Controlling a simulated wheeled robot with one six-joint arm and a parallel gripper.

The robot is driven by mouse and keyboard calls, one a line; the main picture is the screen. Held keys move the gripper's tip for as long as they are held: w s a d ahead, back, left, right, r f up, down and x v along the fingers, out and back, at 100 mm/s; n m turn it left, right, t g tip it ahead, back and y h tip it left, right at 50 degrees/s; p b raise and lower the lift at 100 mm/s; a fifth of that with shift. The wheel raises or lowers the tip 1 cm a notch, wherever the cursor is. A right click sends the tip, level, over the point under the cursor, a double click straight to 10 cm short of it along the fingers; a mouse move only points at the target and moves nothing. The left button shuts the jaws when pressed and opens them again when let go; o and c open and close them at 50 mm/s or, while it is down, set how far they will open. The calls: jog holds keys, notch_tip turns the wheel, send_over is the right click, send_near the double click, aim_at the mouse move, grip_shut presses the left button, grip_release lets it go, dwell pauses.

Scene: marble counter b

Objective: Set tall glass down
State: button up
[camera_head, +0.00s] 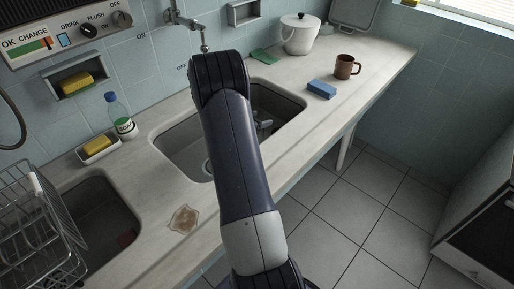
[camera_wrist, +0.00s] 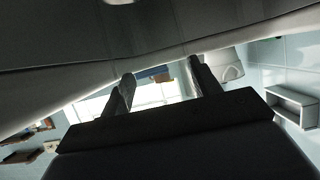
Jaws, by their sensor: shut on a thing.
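My gripper (camera_wrist: 163,84) shows in the wrist view, its two dark fingers apart with a gap between them. It is shut on the tall glass, whose outline I cannot clearly make out; bright window light shows through the gap. In the head view my arm reaches over the sink basin and hides the gripper and whatever it holds. The pale counter (camera_head: 345,95) runs from lower left to upper right.
The right basin (camera_head: 180,150) holds some unclear grey-blue items. A blue sponge (camera_head: 321,89), brown mug (camera_head: 346,67), white pot (camera_head: 299,34) and green cloth (camera_head: 264,56) lie at right. A soap bottle (camera_head: 121,116), yellow sponge (camera_head: 97,145) and wire rack (camera_head: 35,225) are left.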

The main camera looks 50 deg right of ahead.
notch_tip(320, 180, down, 8)
jog(key=shift+r, duration=0.1)
dwell(0.4)
jog(key=o, duration=1.1)
jog(key=shift+b, duration=0.3)
jog(key=shift+r, duration=0.1)
jog(key=v, duration=1.2)
